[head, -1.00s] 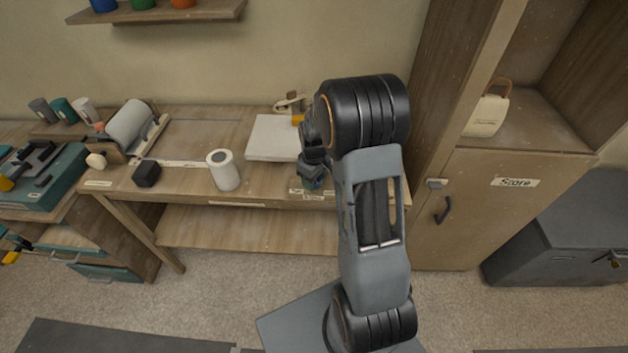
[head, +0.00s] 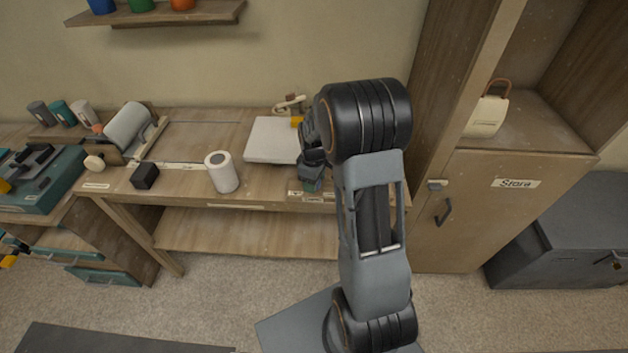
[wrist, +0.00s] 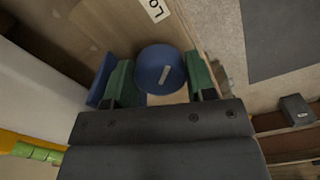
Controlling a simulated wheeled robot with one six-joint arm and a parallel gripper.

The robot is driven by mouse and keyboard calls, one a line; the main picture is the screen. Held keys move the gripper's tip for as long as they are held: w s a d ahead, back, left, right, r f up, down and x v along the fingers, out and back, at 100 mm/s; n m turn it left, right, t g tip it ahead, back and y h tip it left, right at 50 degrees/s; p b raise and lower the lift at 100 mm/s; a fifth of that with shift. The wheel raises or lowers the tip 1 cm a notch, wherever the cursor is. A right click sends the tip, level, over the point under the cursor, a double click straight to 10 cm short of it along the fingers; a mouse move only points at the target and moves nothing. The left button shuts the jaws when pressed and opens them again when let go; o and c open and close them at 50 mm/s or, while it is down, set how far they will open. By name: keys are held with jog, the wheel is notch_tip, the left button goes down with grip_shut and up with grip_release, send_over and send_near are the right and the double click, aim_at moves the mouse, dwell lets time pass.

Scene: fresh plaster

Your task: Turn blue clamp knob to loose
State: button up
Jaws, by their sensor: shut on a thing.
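The blue clamp knob (wrist: 161,68) is round, with a short pale mark on its face, in the upper middle of the wrist view. My gripper (wrist: 159,76) has one green finger on each side of it and is shut on it. A white label beginning "Lo" (wrist: 156,9) is on the wood just beyond the knob; the rest of it is cut off. In the head view my gripper (head: 311,179) is at the bench's front edge, right of the white slab. There the knob is hidden by my gripper and arm.
A wooden cabinet (head: 500,205) labelled "Store" stands close on the right.

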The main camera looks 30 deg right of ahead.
jog(key=o, duration=0.9)
jog(key=shift+w+a+r, duration=0.1)
jog(key=shift+w+r, duration=0.05)
